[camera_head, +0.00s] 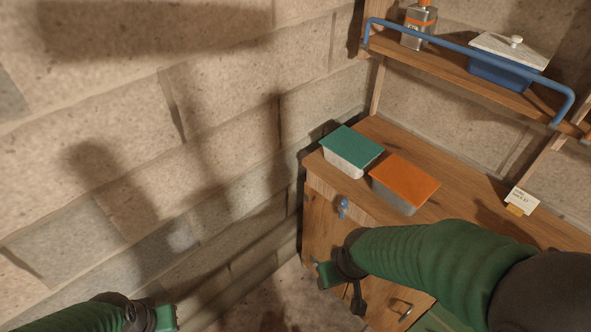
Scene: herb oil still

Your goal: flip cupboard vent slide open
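The wooden cupboard (320,222) stands at the right, its front partly hidden by my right arm. A small blue piece (343,208) sits high on its front; I cannot tell for sure whether it is the vent slide or how it is set. My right gripper (341,284) is below this blue piece, in front of the cupboard, and seems apart from it. Its fingers are seen at a steep angle, so its opening is unclear. My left gripper (163,318) is at the bottom edge, left of the cupboard, partly cut off. Nothing shows in it.
A green-lidded box (351,146) and an orange-lidded box (404,183) stand on the cupboard top, with a small card (522,200) to their right. Above is a shelf with a blue rail (470,56), a bottle and a blue dish. A block wall (200,150) fills the left.

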